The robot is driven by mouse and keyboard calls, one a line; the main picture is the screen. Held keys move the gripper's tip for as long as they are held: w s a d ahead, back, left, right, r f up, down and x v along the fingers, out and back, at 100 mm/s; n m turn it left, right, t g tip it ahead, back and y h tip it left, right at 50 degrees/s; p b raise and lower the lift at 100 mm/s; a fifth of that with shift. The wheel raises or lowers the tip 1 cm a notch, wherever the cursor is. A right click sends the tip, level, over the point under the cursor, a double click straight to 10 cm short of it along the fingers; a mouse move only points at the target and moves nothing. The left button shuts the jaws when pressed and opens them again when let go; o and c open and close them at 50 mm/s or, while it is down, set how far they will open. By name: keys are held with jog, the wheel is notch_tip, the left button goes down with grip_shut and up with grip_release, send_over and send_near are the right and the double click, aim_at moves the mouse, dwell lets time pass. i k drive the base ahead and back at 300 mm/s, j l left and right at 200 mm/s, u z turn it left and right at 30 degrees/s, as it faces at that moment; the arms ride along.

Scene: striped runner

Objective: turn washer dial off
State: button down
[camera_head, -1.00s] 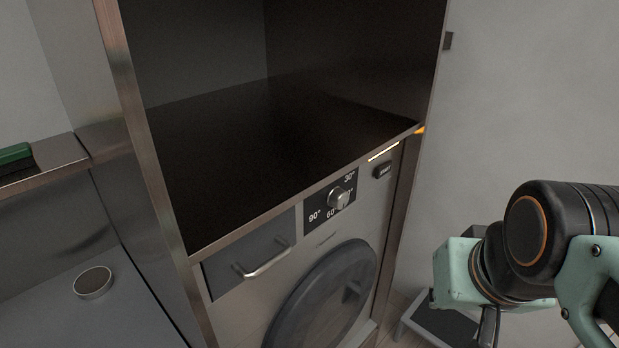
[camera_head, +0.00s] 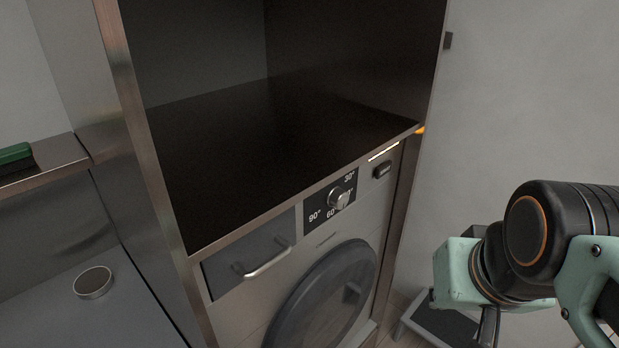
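The washer (camera_head: 255,313) stands in a metal-framed cabinet, its front facing right and toward me. Its dial (camera_head: 339,198) is a silver knob on a black panel (camera_head: 316,214) marked 30°, 60° and 90°; one more mark is partly hidden by the knob. I cannot tell exactly where the dial points. My gripper (camera_head: 488,328) is at the lower right, well to the right of the dial and apart from the washer. Only a part of it shows at the bottom of the picture, so its opening cannot be made out.
A drawer with a bar handle (camera_head: 267,264) is left of the dial; the round door (camera_head: 325,300) is below. A small dark button (camera_head: 383,171) is to the right. A low dark-topped stool (camera_head: 436,322) stands beyond my arm.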

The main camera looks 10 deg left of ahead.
aim_at(338, 199)
jog(key=u, duration=0.4)
jog(key=l+u, duration=0.15)
jog(key=u, duration=0.25)
jog(key=l+u, duration=0.1)
jog(key=u, duration=0.35)
jog(key=l+u, duration=0.3)
jog(key=k+l+u, duration=0.15)
jog(key=l+u, duration=0.15)
jog(key=k+l+u, duration=0.2)
jog(key=l, duration=0.15)
jog(key=k+l+u, duration=0.15)
jog(key=l, duration=0.2)
jog(key=k+l, duration=0.3)
jog(key=l, duration=0.15)
jog(key=k+l+u, duration=0.1)
jog(key=k+l, duration=0.2)
jog(key=l, duration=0.2)
